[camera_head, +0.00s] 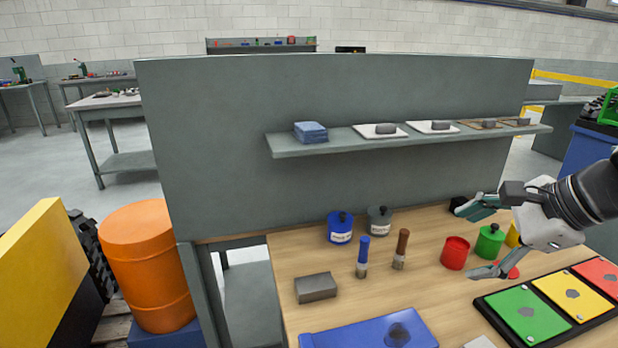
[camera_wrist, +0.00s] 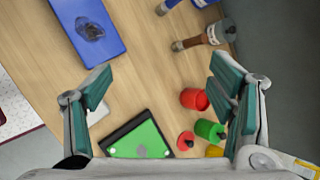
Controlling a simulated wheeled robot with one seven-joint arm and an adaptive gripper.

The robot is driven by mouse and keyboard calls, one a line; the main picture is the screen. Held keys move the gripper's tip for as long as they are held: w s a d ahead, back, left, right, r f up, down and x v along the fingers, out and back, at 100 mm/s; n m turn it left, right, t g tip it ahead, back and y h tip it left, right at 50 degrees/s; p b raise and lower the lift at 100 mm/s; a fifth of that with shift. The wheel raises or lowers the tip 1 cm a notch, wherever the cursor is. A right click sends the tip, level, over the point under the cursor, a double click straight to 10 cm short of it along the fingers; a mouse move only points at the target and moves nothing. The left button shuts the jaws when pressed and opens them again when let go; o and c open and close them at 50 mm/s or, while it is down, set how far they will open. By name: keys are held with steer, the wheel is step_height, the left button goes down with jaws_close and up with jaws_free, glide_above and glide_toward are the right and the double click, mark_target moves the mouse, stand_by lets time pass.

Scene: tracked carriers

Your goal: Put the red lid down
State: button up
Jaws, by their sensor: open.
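The red lid (camera_head: 513,271) lies on the wooden table, partly hidden behind my lower finger in the head view. In the wrist view the red lid (camera_wrist: 184,142) shows a dark knob and lies near the green pot. My gripper (camera_head: 476,239) is wide open and empty above the table; its two spread fingers also show in the wrist view (camera_wrist: 160,70). The red pot (camera_head: 455,254) stands without a lid, left of the green pot (camera_head: 489,243). In the wrist view the red pot (camera_wrist: 193,98) is beside the right finger.
A board with green (camera_head: 527,313), yellow and red plates lies at the front right. A blue tray (camera_head: 350,335) with a dark lump is at the front. Two brushes, a grey block (camera_head: 316,288) and blue and grey pots stand left. A shelf (camera_head: 285,146) runs behind.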

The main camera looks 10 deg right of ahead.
steer(key=d+f+m+t+h+b, duration=0.1)
steer(key=d+f+m, duration=0.3)
steer(key=d, duration=0.4)
steer(key=d+f+m+t+h+b, duration=0.1)
steer(key=d+f+m+h+b, duration=0.1)
steer(key=d+m, duration=0.4)
steer(key=d+f+m+t+h+b, duration=0.1)
steer(key=d+f+m+b, duration=0.3)
steer(key=d, duration=0.5)
steer(key=shift+w+d+f+m+t, duration=0.1)
steer(key=shift+d+f+m+t, duration=0.15)
steer(key=shift+f+m, duration=0.3)
steer(key=shift+w+d+f+m+t, duration=0.1)
steer(key=shift+f+m+t, duration=0.25)
steer(key=shift+f, duration=0.35)
steer(key=shift+w+d+f, duration=0.15)
steer(key=shift+d, duration=0.05)
steer(key=b, duration=0.2)
glide_toward(509, 272)
steer(key=w, duration=0.2)
steer(key=shift+w+a, duration=0.1)
steer(key=shift+w, duration=0.3)
steer(key=shift+w+r+b+x, duration=0.2)
steer(key=shift+b+x, duration=0.25)
steer(key=shift+x, duration=1.1)
steer(key=shift+w+r+b+x, duration=0.15)
steer(key=shift+b+x, duration=0.25)
steer(key=shift+x, duration=1.15)
steer(key=shift+s, duration=0.15)
steer(key=c, duration=1.5)
